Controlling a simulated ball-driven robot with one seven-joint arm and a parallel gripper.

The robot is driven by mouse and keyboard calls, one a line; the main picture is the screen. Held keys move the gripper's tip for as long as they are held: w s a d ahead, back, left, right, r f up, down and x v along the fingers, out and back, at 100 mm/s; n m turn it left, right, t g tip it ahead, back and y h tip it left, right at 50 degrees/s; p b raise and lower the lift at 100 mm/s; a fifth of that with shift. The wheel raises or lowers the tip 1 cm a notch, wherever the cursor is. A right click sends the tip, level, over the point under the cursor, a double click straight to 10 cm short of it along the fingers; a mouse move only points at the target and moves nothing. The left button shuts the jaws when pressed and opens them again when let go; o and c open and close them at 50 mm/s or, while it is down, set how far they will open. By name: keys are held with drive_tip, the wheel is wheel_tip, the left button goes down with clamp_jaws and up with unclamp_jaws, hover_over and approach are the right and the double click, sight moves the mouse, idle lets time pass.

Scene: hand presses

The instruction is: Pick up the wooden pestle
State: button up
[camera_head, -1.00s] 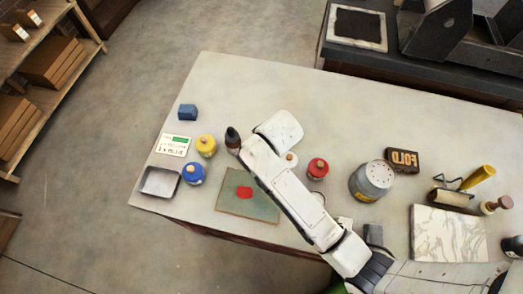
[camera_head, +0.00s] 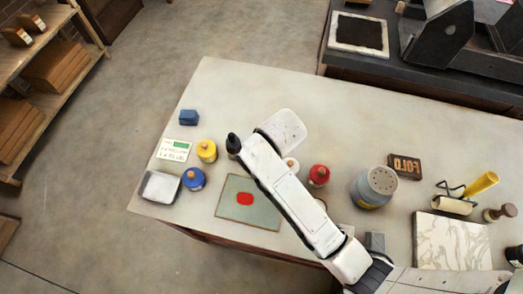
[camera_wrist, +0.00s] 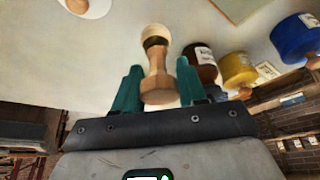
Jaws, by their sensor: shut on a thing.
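The wooden pestle (camera_wrist: 156,75) is light wood with a narrow waist and a rounded end with a dark band. In the wrist view it stands between the teal fingers of my gripper (camera_wrist: 156,90), which is shut on it. Whether the pestle touches the table cannot be told. In the head view my arm hides the pestle and the gripper's fingers.
Near the gripper stand a dark brown jar (camera_wrist: 201,62), a yellow jar (camera_head: 206,151), a blue jar (camera_head: 193,179) and a red jar (camera_head: 319,175). A metal tray (camera_head: 160,187) and a green mat (camera_head: 232,207) lie nearby.

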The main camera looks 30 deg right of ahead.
drive_tip(key=s+r+b, duration=0.1)
drive_tip(key=s+r, duration=0.9)
drive_tip(key=s, duration=0.3)
drive_tip(key=shift+s+a+r, duration=0.25)
drive_tip(key=shift+s+a, duration=0.1)
drive_tip(key=shift+a, duration=0.05)
